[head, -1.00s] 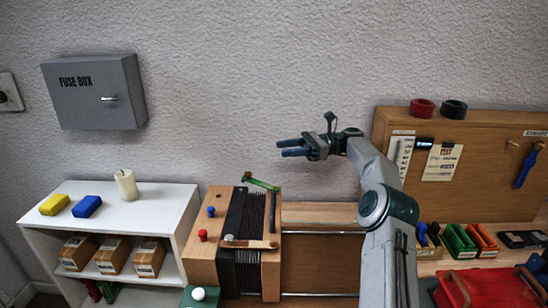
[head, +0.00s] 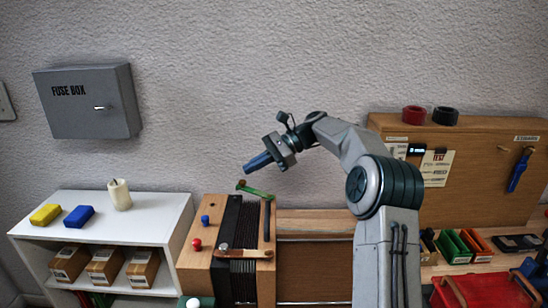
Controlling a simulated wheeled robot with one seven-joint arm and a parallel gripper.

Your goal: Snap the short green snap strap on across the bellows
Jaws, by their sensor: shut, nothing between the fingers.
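The short green snap strap (head: 256,191) is at the far end of the concertina-like wooden instrument. It slants over the end of the black bellows (head: 243,276), its left end raised a little; I cannot tell whether it is fastened. A brown strap (head: 246,253) lies across the bellows nearer the front. My gripper (head: 254,165) is shut and empty, pointing down and left in the air above the green strap, apart from it.
The wooden body (head: 201,262) carries a red knob (head: 196,244) and a blue knob (head: 205,220). A white shelf (head: 150,218) with a candle (head: 119,194) stands at left. A tool board (head: 475,195) and bins stand at right.

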